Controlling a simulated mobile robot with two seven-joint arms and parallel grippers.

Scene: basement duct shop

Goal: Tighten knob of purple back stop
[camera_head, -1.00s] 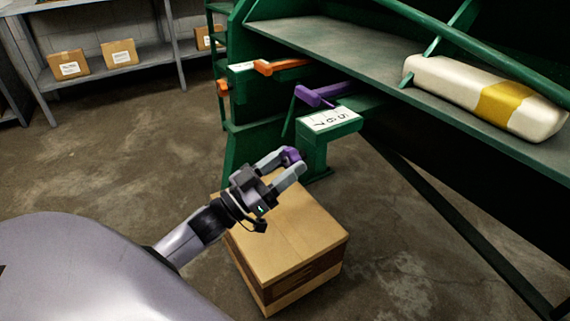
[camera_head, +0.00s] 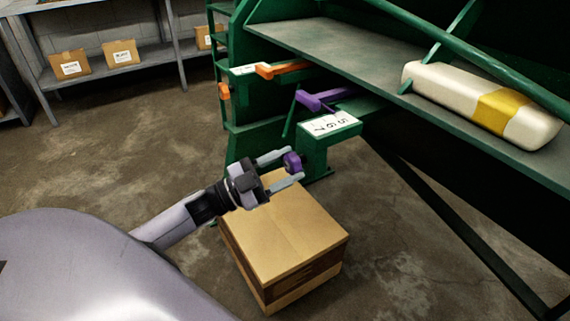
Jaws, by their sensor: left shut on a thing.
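The purple back stop (camera_head: 323,99) sits on a green machine arm, above a white numbered scale (camera_head: 331,123). Its purple knob (camera_head: 293,162) shows lower down, in front of the green bracket. My left gripper (camera_head: 294,167) reaches in from the lower left, with its two fingers on either side of the knob and shut on it. The contact of the fingertips is small in the picture. My right gripper is not in view.
A cardboard box (camera_head: 283,236) stands on the floor right below my left gripper. An orange stop (camera_head: 283,69) is farther back on the green machine (camera_head: 330,45). Shelves with boxes (camera_head: 70,64) stand at the back left.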

